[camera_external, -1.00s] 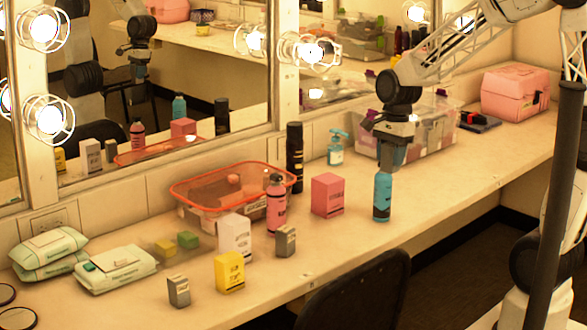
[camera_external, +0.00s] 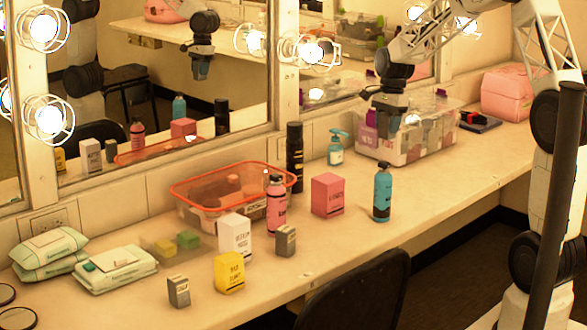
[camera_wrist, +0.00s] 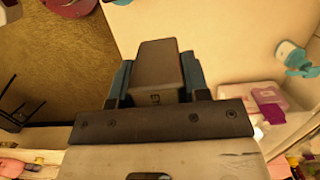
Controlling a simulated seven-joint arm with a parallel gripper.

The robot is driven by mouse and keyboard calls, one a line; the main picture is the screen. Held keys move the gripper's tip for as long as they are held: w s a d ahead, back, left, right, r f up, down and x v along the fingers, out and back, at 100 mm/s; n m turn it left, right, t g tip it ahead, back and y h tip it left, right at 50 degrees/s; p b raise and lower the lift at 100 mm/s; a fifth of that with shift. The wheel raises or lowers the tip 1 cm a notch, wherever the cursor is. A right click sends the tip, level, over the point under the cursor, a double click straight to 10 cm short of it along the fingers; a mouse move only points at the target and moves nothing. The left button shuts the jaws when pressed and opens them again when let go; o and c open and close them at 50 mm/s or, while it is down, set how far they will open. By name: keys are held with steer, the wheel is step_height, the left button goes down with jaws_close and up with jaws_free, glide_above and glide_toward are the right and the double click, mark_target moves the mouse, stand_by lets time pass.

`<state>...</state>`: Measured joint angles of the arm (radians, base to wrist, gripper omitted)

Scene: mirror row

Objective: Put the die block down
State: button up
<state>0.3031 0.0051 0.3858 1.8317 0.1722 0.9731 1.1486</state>
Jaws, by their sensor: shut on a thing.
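The die block (camera_wrist: 160,72) is a dark grey-brown box with small marks on its near end. It sits between the two teal fingers of my gripper (camera_wrist: 159,80) in the wrist view, and the gripper is shut on it. In the external view my gripper (camera_external: 389,122) hangs fingers-down, raised above the counter, in front of the clear bin in the picture. The block is too dark there to tell clearly from the fingers. The counter (camera_external: 450,185) lies below.
A blue bottle (camera_external: 382,196) stands below the gripper in the picture. A pink box (camera_external: 327,195), a clear bin (camera_external: 440,140), a teal pump bottle (camera_external: 335,150) and an orange-rimmed basket (camera_external: 205,190) are nearby. The counter right of the blue bottle is bare.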

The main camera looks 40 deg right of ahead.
steer(key=w+d+f, duration=0.1)
steer(key=w+d, duration=0.2)
steer(key=d, duration=0.4)
step_height(320, 180, down, 11)
steer(key=shift+a+r, duration=0.15)
steer(key=shift+a, duration=0.2)
steer(key=shift+f, duration=3.15)
steer(key=shift+f, duration=1.85)
steer(key=shift+f, duration=0.1)
steer(key=o, duration=1)
